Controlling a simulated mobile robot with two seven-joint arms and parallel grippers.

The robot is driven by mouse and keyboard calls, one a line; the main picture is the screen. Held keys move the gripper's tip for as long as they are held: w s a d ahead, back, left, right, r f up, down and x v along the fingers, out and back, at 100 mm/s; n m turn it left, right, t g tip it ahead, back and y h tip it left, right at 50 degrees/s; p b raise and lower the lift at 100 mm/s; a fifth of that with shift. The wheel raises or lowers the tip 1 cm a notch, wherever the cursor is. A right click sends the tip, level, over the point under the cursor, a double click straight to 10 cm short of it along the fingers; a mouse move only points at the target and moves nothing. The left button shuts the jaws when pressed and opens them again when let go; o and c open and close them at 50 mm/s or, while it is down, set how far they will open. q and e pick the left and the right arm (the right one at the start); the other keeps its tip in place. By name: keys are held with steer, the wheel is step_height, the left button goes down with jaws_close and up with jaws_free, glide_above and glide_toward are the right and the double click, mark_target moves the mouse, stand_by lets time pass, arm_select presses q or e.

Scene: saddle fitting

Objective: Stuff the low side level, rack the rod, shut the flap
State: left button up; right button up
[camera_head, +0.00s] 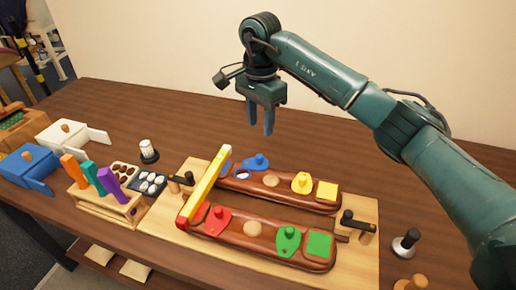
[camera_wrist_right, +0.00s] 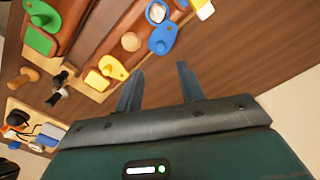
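Two brown padded panels lie on a pale board (camera_head: 365,255). In the far panel (camera_head: 325,208), the blue flap (camera_head: 257,161) sits beside an uncovered opening with white material (camera_head: 242,175) in it; this also shows in the right wrist view (camera_wrist_right: 157,12). The near panel (camera_head: 270,240) has a red flap (camera_head: 217,220) and a green flap (camera_head: 288,240). A yellow bar with a red end (camera_head: 205,182), apparently the level, lies across both panels' left ends. Orange, teal and purple rods (camera_head: 92,178) stand in a wooden rack (camera_head: 125,210). My right gripper (camera_head: 262,118) is open and empty above the far panel. My left gripper is out of view.
A white box (camera_head: 68,137) and a blue box (camera_head: 28,165) stand left. Black-topped posts (camera_head: 358,225) flank the panels. The table behind the board is clear.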

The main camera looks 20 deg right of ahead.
mark_target(259, 155)
step_height(259, 155, down, 10)
steer(key=shift+r+p, duration=0.1)
steer(key=shift+p, duration=0.55)
steer(key=shift+c, duration=0.2)
jaws_close()
